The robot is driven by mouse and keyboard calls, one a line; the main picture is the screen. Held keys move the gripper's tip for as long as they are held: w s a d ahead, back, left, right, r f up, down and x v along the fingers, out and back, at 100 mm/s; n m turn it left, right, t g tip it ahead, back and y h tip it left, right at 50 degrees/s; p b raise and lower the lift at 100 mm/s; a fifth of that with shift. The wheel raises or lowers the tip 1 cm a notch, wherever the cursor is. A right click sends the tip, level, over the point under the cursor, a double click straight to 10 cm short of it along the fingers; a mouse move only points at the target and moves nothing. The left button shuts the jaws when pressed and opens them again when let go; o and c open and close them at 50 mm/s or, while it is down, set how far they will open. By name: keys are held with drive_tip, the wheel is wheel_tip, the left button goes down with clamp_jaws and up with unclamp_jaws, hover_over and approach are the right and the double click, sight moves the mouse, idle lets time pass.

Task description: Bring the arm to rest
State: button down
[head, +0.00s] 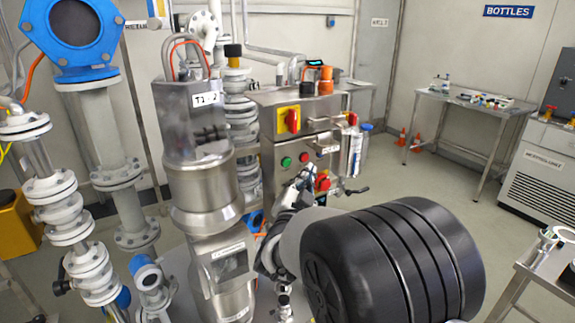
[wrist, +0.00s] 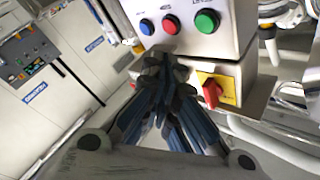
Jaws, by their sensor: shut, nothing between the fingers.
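My gripper (wrist: 165,72) shows in the wrist view with its dark blue-grey fingers drawn together and nothing between them. Its tips appear in front of the steel control box (wrist: 228,45), near the row of red (wrist: 172,24), blue (wrist: 147,27) and green (wrist: 207,20) buttons. I cannot tell how far apart they are. In the head view my arm reaches forward from the lower right, with a large black joint in front. The gripper there is mostly hidden and small, near the control box front (head: 304,150).
A steel vessel (head: 203,190) and white flanged pipes (head: 70,215) stand left of my arm. A steel table (head: 470,105) stands at the back right. Open floor (head: 430,180) lies between.

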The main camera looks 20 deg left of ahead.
drive_tip(key=shift+r, duration=0.1)
idle(0.3)
drive_tip(key=s+d+r+n+g+y, duration=0.1)
drive_tip(key=s+d+r+n+g, duration=0.15)
drive_tip(key=s+d, duration=0.35)
drive_tip(key=s+d+r+n+g+y, duration=0.1)
drive_tip(key=s+d+n+g+y, duration=0.2)
drive_tip(key=d, duration=0.5)
drive_tip(key=s+d+f+g+h, duration=0.1)
drive_tip(key=s+d+f+g, duration=0.2)
drive_tip(key=s, duration=0.7)
drive_tip(key=s+d+f+n+g+h, duration=0.1)
drive_tip(key=s+d+f+g+h, duration=0.1)
drive_tip(key=s+d, duration=0.6)
drive_tip(key=s+d+f+g+h, duration=0.2)
drive_tip(key=s+d+f+g, duration=0.2)
drive_tip(key=s, duration=0.9)
drive_tip(key=shift+d+f, duration=0.4)
drive_tip(key=shift+d, duration=0.35)
drive_tip(key=c, duration=2.4)
unclamp_jaws()
drive_tip(key=shift+g, duration=0.25)
